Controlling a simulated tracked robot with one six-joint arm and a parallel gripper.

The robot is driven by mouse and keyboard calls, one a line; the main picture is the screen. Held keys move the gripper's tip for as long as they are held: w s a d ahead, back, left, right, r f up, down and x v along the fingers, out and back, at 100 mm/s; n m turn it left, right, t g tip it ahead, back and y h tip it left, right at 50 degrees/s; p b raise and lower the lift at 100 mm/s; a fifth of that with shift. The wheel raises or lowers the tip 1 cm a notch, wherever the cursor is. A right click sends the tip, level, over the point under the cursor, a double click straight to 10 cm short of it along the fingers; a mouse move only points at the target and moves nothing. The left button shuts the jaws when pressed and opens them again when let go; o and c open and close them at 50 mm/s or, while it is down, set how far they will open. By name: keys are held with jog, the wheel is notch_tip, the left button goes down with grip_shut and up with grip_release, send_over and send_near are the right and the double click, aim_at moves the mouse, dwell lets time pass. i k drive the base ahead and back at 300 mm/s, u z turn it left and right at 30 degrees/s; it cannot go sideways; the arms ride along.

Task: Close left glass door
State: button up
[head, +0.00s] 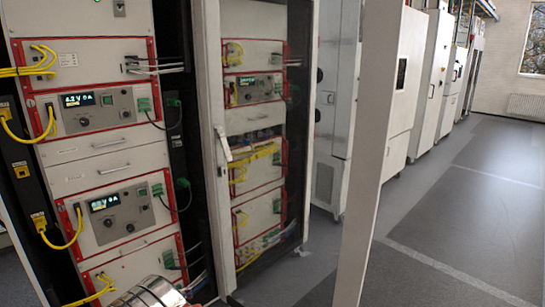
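A glass door with a pale frame and a white lever handle (223,145) stands in the middle of the head view. Rack units with red edges show behind its glass (258,135). To its left, an equipment rack (100,140) shows with no glass in front of it. A tall pale upright (372,170) stands nearer to me on the right; it may be the edge of an open door, but I cannot tell. Which of these belongs to the left glass door is unclear. My gripper is not in view; a silver cylinder at the bottom may be part of my arm.
Yellow cables (68,243) and green plugs (157,190) stick out from the left rack. White cabinets (408,85) line the aisle behind the upright. The grey floor (465,200) on the right is clear, up to a radiator (525,106) under a window.

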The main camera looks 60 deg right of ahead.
aim_at(384, 22)
jog(key=z, duration=4)
jog(key=i, duration=1.45)
